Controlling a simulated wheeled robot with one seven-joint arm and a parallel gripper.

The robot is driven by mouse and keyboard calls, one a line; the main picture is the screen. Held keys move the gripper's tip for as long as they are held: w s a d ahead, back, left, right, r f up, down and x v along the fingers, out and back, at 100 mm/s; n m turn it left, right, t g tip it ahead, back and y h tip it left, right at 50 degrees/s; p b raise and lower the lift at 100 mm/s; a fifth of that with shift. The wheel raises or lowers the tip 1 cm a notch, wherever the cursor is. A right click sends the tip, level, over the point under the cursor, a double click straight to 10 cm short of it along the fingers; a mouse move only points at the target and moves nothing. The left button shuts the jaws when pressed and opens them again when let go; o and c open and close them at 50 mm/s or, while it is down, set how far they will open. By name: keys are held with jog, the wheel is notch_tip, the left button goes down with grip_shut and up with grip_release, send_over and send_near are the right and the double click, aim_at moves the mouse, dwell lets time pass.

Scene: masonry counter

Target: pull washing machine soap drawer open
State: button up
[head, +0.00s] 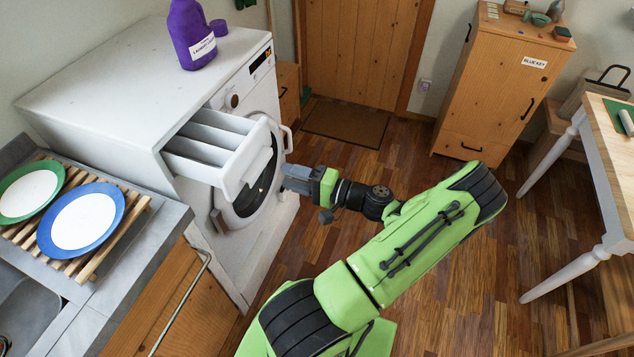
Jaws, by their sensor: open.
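The white washing machine (120,80) stands at the left against the wall. Its soap drawer (236,170) is pulled well out of the front, with its long compartments showing from above and looking empty. The round door (246,200) is below and partly behind the drawer. My gripper (286,178) is just right of the drawer's front, with its fingertips pointing left toward it. It is open and holds nothing that I can see. Whether the fingertips touch the drawer front, I cannot tell.
A blue-rimmed plate (120,215) and a green-rimmed plate (55,172) lie on a wooden rack at the left. A wooden cabinet (490,90) stands at the back right. The wooden floor (450,270) is clear.

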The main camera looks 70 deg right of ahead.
jog(key=s, duration=0.8)
jog(key=shift+s, duration=0.35)
jog(key=shift+d, duration=0.1)
jog(key=w+a+r+n+g+y, duration=0.25)
jog(key=w+a+n+g, duration=0.25)
jog(key=w+a+g, duration=0.25)
jog(key=w+a+r+n+g+y, duration=0.2)
jog(key=w+a+n+g+y, duration=0.1)
jog(key=w+a+n+g, duration=0.35)
jog(key=s+a+r+n+h, duration=0.3)
jog(key=a+r, duration=0.3)
jog(key=a, duration=0.2)
jog(key=s+a+r+n+t+h, duration=0.1)
jog(key=s+a+r+n+h, duration=0.2)
jog(key=a+r, duration=0.4)
jog(key=shift+s+a+r+t, duration=0.25)
jog(key=shift+a+t, duration=0.05)
jog(key=shift+a, duration=0.95)
